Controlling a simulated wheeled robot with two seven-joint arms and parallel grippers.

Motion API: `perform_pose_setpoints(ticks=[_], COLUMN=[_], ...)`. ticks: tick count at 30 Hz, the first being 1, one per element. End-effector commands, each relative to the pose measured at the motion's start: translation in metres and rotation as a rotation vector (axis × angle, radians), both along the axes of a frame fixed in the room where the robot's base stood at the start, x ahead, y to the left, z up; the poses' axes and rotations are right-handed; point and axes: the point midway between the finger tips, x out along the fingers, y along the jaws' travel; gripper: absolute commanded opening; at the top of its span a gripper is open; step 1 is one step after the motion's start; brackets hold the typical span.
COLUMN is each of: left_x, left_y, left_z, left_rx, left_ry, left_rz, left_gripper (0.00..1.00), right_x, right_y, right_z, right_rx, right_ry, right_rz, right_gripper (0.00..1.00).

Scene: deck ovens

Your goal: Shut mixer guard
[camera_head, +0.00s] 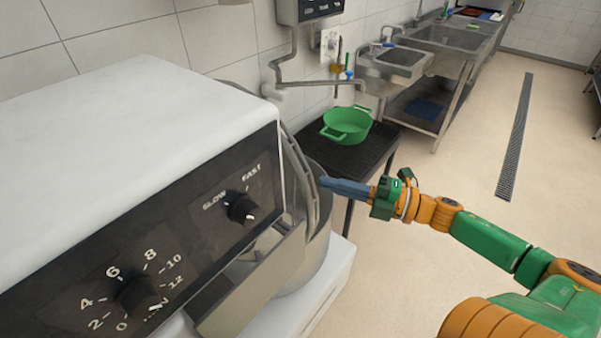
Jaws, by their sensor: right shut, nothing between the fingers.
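The mixer (130,110) fills the left of the head view, with a white top and a black panel with a speed knob and a timer knob. Its guard (296,178) is the curved grey metal piece at the panel's right edge, above the bowl (318,250). The mixer body hides part of the guard, and I cannot tell how far it is open. My right gripper (324,183) is shut and empty. Its blue-grey fingertips point left, at or very close to the guard's outer right side; I cannot tell whether they touch. My left gripper is not in view.
A green pot (347,124) stands on a dark-topped table (352,158) behind the mixer. Steel sinks (402,60) line the tiled wall farther back. A pipe (310,84) runs along the wall. The floor (450,165) to the right is clear, with a long drain grate (516,135).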

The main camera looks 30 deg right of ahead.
Motion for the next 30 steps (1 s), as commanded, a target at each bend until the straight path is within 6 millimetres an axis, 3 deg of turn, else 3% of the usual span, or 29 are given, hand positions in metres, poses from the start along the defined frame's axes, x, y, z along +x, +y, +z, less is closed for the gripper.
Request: perform_pose_setpoints(ticks=[4, 10, 30], left_x=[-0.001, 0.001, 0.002], left_y=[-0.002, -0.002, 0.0], left_z=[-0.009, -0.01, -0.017], left_rx=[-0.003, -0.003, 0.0], left_ry=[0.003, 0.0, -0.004], left_rz=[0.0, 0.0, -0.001], left_gripper=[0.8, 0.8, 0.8], right_x=[0.025, 0.042, 0.048], right_y=[0.02, 0.033, 0.032], right_z=[0.0, 0.001, -0.002], right_rx=[0.0, 0.001, 0.035], right_ry=[-0.006, -0.001, 0.015], right_rz=[0.001, -0.003, -0.006], right_gripper=[0.0, 0.0, 0.0])
